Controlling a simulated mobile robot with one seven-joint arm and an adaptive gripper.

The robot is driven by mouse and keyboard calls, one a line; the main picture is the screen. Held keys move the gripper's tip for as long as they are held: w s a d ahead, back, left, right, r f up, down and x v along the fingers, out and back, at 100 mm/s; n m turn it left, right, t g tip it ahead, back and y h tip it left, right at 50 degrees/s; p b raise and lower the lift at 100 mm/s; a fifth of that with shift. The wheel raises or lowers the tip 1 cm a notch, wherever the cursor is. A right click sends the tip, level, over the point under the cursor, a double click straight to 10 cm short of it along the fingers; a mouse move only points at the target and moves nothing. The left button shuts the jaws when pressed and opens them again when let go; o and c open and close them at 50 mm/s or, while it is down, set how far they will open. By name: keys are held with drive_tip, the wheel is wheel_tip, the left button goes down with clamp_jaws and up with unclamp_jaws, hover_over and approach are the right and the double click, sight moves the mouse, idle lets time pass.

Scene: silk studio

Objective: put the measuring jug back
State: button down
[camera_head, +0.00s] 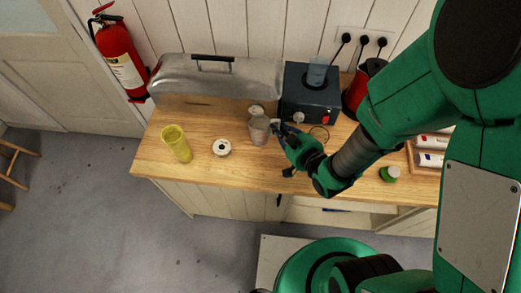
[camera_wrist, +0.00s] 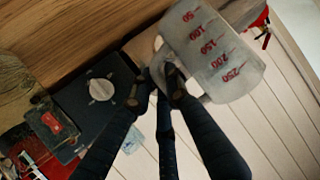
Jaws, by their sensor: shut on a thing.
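The measuring jug (camera_head: 259,131) is a translucent grey beaker over the middle of the wooden counter. In the wrist view the jug (camera_wrist: 217,58) shows red markings from 50 to 250, and it looks tilted in that picture. My gripper (camera_head: 277,127) reaches it from the right, with its fingers shut on the jug's handle side. In the wrist view my gripper's fingertips (camera_wrist: 156,88) close around a pale part at the jug's edge, and the fingers partly hide it. I cannot tell whether the jug's base touches the counter.
A metal cover (camera_head: 215,80) and a dark box with a knob (camera_head: 310,98) are behind. A red kettle (camera_head: 361,90) and a green-topped item (camera_head: 389,173) are right.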

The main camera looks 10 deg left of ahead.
drive_tip(key=shift+f+b, duration=0.45)
drive_tip(key=shift+f, duration=1.75)
drive_tip(key=shift+f+b, duration=0.35)
drive_tip(key=shift+f, duration=1.45)
drive_tip(key=shift+f, duration=0.1)
drive_tip(key=c, duration=1.7)
unclamp_jaws()
drive_tip(key=shift+r, duration=0.2)
drive_tip(key=shift+p+v, duration=0.6)
drive_tip(key=shift+v, duration=5.35)
